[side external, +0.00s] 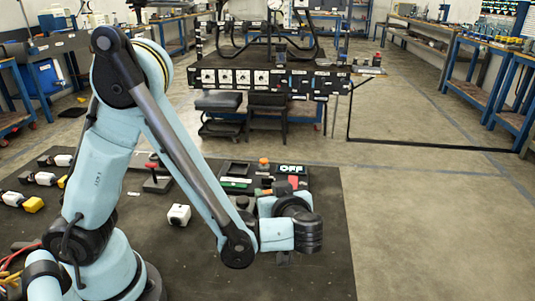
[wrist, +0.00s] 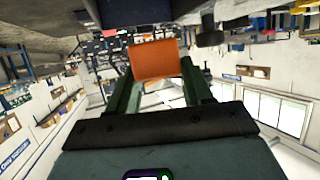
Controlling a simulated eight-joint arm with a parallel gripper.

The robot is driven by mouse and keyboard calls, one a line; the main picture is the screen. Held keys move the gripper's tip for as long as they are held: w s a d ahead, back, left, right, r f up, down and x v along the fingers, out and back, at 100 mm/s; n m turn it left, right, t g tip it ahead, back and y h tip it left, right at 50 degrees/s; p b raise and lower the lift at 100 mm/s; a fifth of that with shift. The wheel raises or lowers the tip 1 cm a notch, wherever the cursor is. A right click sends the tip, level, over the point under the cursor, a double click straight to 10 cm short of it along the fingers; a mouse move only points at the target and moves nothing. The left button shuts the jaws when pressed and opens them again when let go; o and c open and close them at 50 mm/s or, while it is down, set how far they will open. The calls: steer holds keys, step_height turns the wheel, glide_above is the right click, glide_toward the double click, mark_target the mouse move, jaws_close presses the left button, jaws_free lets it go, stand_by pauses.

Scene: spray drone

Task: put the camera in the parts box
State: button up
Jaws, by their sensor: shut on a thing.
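My gripper (wrist: 158,75) shows in the wrist view with its two green fingers on either side of an orange block-like thing (wrist: 155,60). The fingers are shut on it. I cannot tell whether this orange thing is the camera. In the side external view the wrist hides most of the gripper. A small white cube with a dark round face (side external: 179,214) sits on the dark table, left of my wrist; it may be a camera. A dark tray (side external: 236,170) lies behind my wrist; I cannot tell whether it is the parts box.
The dark table (side external: 330,240) is clear on its right side. Several small white, black and yellow parts (side external: 40,178) lie at its left. A rack (side external: 270,75) stands beyond.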

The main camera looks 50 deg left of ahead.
steer(key=shift+f, duration=1.8)
steer(key=o, duration=0.9)
steer(key=shift+r, duration=0.1)
steer(key=v, duration=0.7)
steer(key=shift+s+a+r+m+t+h, duration=0.35)
steer(key=shift+a+r+m+h, duration=0.8)
steer(key=shift+m+h, duration=1.05)
steer(key=shift+s+a+r+m+t+h, duration=0.35)
steer(key=shift+a+r+m+h, duration=0.8)
steer(key=shift+m+h, duration=1)
steer(key=shift+s+a+r+m+t+h, duration=0.2)
steer(key=shift+s+a+r+m+h, duration=0.45)
steer(key=shift+a+m+h, duration=1.1)
